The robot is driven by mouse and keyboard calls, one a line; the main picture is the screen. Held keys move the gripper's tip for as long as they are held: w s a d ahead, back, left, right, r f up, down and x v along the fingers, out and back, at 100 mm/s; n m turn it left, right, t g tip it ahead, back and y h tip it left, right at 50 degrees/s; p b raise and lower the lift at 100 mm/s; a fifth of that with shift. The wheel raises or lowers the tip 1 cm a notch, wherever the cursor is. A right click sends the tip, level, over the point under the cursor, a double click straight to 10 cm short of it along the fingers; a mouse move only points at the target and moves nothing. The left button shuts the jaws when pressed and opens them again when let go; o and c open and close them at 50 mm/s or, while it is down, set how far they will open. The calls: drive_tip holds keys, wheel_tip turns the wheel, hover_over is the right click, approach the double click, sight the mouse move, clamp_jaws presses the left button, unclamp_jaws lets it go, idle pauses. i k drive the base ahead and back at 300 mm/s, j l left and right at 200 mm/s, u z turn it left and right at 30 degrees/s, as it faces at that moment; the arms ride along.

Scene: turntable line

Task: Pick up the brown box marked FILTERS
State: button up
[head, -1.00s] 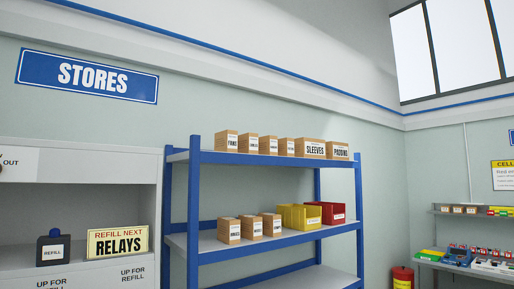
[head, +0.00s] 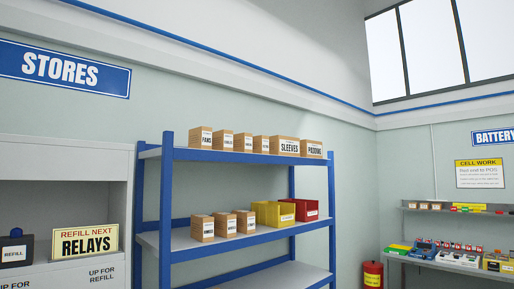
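Several brown boxes stand in a row on the top shelf of the blue rack (head: 168,210) in the head view. The leftmost top box (head: 200,138) reads FANS; two at the right read SLEEVES (head: 285,146) and PADDING (head: 311,149). The narrow boxes between them (head: 243,142) have labels too small to read. Three more brown boxes (head: 223,225) sit on the middle shelf, their labels also too small to read. I cannot tell which box is marked FILTERS. My gripper is not in view.
Yellow (head: 272,214) and red (head: 303,209) bins sit right of the middle-shelf boxes. A grey cabinet with a RELAYS sign (head: 85,241) stands at left. A red bin (head: 373,275) and a workbench with parts (head: 440,265) are at right.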

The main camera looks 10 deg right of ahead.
sight(261, 143)
drive_tip(key=i+l, duration=0.15)
drive_tip(key=i, duration=0.3)
drive_tip(key=i+l, duration=0.2)
drive_tip(key=i, duration=0.25)
drive_tip(key=i+l, duration=0.15)
drive_tip(key=i, duration=0.3)
drive_tip(key=z, duration=0.05)
